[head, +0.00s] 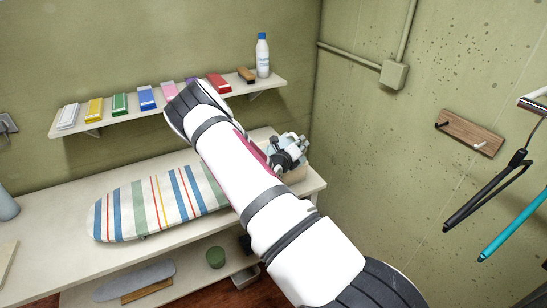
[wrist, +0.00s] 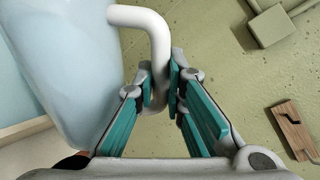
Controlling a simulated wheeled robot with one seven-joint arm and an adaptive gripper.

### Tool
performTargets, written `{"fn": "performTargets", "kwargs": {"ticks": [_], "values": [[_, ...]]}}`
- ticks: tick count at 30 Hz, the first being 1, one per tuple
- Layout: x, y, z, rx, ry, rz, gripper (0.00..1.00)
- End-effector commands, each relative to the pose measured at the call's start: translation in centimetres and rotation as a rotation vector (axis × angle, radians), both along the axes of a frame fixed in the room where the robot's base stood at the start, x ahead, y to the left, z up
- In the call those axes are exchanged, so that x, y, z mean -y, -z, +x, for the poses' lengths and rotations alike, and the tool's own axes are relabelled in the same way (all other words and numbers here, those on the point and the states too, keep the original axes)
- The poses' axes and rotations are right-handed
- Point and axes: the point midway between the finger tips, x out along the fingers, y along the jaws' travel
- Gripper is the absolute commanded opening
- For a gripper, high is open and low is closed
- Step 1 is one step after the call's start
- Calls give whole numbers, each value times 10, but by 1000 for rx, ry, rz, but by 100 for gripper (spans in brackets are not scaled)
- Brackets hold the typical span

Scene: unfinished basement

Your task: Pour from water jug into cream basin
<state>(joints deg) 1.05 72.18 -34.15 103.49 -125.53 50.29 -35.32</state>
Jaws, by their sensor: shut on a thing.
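The water jug is pale blue with a white handle. In the wrist view its body (wrist: 65,60) fills the left side, and the handle (wrist: 150,22) curves down between my fingers. My gripper (wrist: 160,92) is shut on that handle. In the head view my gripper (head: 291,153) is over the right end of the table, with a little of the pale blue jug (head: 271,147) showing beside it. I cannot see inside the basin or the jug, nor any water.
A striped ironing board (head: 160,205) lies on the table (head: 60,220) left of my arm. A wall shelf (head: 75,130) behind holds several coloured boxes and a white bottle (head: 262,55). Hangers (head: 490,190) and a wooden hook rack (head: 469,132) are at the right.

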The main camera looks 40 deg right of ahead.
Motion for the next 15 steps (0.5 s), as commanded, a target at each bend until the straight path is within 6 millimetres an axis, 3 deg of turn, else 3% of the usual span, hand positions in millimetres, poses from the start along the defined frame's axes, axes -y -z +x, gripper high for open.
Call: {"fn": "performTargets", "kwargs": {"ticks": [15], "values": [[-1,-4,7,-80,0,-21,0]]}}
